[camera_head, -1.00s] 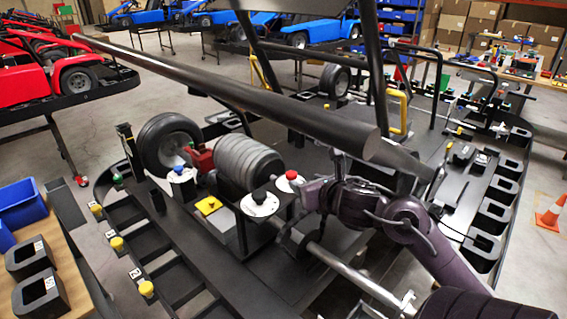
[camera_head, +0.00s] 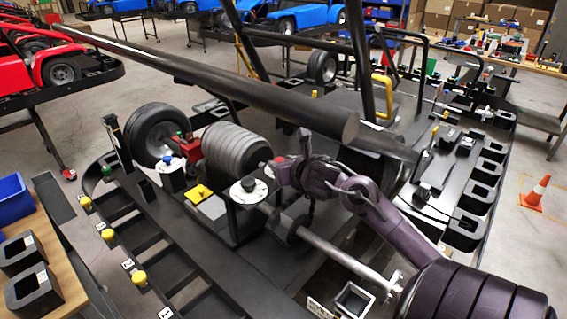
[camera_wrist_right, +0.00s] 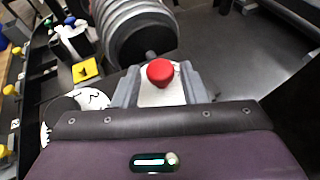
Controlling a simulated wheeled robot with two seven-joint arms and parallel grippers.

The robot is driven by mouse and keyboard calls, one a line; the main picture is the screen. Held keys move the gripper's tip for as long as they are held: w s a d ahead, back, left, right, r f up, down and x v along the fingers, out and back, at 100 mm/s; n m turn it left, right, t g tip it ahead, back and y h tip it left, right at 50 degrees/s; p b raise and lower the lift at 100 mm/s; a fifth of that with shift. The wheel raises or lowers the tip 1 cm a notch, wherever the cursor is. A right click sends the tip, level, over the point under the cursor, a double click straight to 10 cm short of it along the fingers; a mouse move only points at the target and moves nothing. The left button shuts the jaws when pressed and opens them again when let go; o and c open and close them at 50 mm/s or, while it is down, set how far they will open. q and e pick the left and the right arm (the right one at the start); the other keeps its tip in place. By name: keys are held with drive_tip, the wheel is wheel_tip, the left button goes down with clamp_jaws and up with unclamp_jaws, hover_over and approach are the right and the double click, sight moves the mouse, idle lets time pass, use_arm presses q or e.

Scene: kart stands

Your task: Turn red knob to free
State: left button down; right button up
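The red knob (camera_wrist_right: 160,73) shows in the right wrist view on a pale plate (camera_wrist_right: 160,96). My right gripper (camera_wrist_right: 160,84) is open, with one grey finger on each side of the knob. Gaps seem to remain between knob and fingers, and I cannot tell whether either touches. In the head view my right gripper (camera_head: 277,172) is over the red knob's station and hides most of it; a bit of the red knob (camera_head: 279,160) shows. My left gripper is not in view.
A white disc with a black knob (camera_head: 248,185) stands just left of my gripper. A blue knob (camera_head: 168,160), a yellow block (camera_head: 198,193) and a ribbed grey cylinder (camera_head: 240,155) are nearby. A thick dark bar (camera_head: 240,95) crosses above. An orange cone (camera_head: 536,193) stands right.

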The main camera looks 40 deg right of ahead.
drive_tip(key=c, duration=0.7)
drive_tip(key=shift+o, duration=0.2)
drive_tip(key=shift+w+a+f+m+h+b, duration=0.15)
drive_tip(key=shift+m+h+b, duration=0.15)
drive_tip(key=shift+b, duration=0.45)
drive_tip(key=m+g+h+b, duration=0.1)
drive_tip(key=h+b, duration=0.1)
drive_tip(key=b, duration=0.1)
drive_tip(key=shift+a+m, duration=0.1)
drive_tip(key=shift+m, duration=0.3)
drive_tip(key=shift+w+m+g+h+b, duration=0.1)
drive_tip(key=shift+m+g+h+b, duration=0.2)
drive_tip(key=shift+m+h+b, duration=0.15)
drive_tip(key=shift+w+a+r+m+g+h+b, duration=0.1)
drive_tip(key=shift+a+r+m+g+h+b, duration=0.1)
drive_tip(key=shift+m+g+h, duration=0.35)
drive_tip(key=shift+w+a+r+m+g+h+b, duration=0.1)
drive_tip(key=shift+m+g+h+b, duration=0.1)
drive_tip(key=shift+m+g+h, duration=0.3)
drive_tip(key=shift+w+a+f+m+g+h, duration=0.1)
drive_tip(key=shift+m+g+h, duration=0.5)
drive_tip(key=shift+m+g, duration=0.3)
drive_tip(key=shift+w+a+m+g+h, duration=0.1)
drive_tip(key=shift+m+g+h, duration=0.55)
drive_tip(key=shift+m, duration=0.35)
drive_tip(key=shift+g, duration=0.3)
